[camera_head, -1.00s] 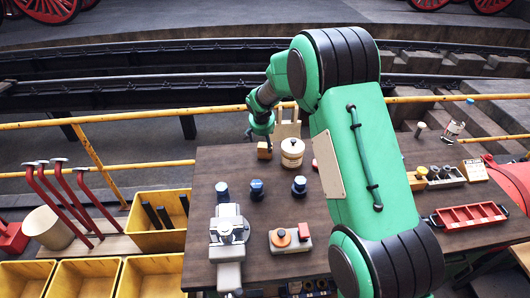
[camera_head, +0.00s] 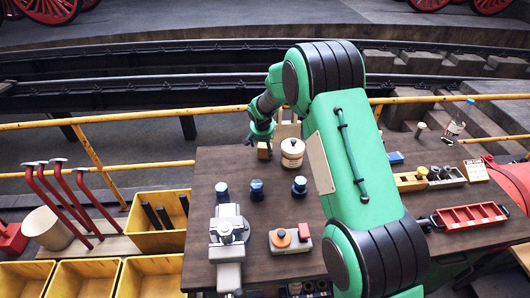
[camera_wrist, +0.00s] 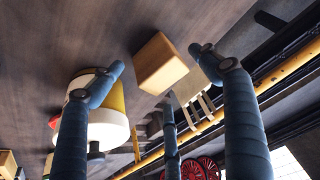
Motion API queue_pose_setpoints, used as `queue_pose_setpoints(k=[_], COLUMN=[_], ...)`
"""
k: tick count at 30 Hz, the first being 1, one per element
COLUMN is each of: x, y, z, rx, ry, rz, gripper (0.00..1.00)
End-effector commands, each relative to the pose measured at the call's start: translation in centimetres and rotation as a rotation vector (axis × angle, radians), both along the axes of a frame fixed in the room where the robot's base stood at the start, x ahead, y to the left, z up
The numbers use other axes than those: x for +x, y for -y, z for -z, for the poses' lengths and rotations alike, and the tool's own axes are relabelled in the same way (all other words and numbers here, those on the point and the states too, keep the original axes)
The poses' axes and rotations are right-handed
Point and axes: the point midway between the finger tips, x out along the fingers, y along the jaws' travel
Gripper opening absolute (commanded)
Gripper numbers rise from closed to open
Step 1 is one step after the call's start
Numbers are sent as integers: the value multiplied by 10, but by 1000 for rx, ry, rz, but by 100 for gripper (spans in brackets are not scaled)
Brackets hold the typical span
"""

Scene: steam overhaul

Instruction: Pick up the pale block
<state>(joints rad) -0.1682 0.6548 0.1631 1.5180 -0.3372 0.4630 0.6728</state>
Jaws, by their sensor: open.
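The pale block (camera_head: 263,150), a small wood-coloured block, sits on the brown workbench near its far left edge. My gripper (camera_head: 258,138) is at the block in the body camera view, and the wrist view shows my gripper (camera_wrist: 157,62) open with the fingers apart. I cannot tell whether a finger touches the block. My arm hides part of the workbench.
A white and yellow round pot (camera_head: 292,153) stands close to the block's right; the pot (camera_wrist: 103,110) is near the left finger. A pale wooden rack (camera_head: 287,129) stands behind. A yellow rail (camera_head: 100,165) runs past the bench.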

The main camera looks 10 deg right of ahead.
Motion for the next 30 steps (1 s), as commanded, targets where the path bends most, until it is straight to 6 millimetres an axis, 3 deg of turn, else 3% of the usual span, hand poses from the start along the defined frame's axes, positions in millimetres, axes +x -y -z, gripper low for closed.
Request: queue_pose_setpoints(k=[12,30], x=[16,19], y=[4,4], z=[36,41], rx=[-1,0], ry=[-1,0], rz=[0,0], gripper=[77,77])
